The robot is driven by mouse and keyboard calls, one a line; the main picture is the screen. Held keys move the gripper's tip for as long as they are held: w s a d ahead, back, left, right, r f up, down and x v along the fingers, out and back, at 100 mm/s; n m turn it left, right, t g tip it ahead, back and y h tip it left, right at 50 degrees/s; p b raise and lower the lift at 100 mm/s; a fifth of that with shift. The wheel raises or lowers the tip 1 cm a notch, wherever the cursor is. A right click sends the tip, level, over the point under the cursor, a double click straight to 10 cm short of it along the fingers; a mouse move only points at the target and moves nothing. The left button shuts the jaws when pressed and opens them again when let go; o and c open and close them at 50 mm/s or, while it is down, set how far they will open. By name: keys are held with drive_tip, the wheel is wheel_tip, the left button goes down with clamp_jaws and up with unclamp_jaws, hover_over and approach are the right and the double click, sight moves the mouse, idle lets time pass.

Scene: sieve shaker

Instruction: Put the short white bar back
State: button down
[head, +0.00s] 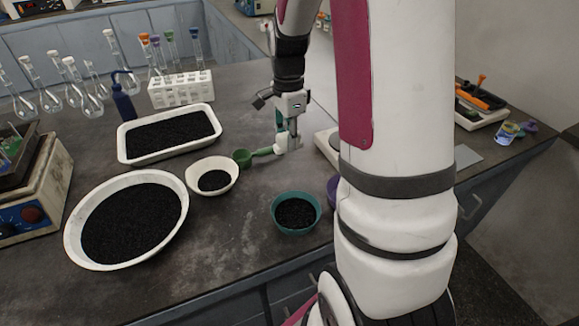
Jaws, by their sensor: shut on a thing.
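My gripper (288,136) hangs down over the middle of the bench in the head view. It is shut on a small white piece at its fingertips, which looks like the short white bar (284,146). The fingers hide part of it. A green scoop (243,158) is just left of the fingertips. Its handle runs up to the white piece in the picture; I cannot tell whether they touch.
A white bowl (233,172), a teal bowl (318,210), a large round pan (70,242) and a white tray (122,150) hold black grains. A white tube rack (181,90), blue bottle (123,104) and flasks stand at the back left. My arm hides part of the right side.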

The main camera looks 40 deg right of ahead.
hover_over(289, 176)
wheel_tip(289, 176, down, 5)
drive_tip(key=shift+d+f, duration=0.1)
drive_tip(key=shift+f, duration=0.1)
drive_tip(key=shift+f+b, duration=0.45)
drive_tip(key=shift+f, duration=1.75)
drive_tip(key=shift+f, duration=0.2)
drive_tip(key=c, duration=1.4)
unclamp_jaws()
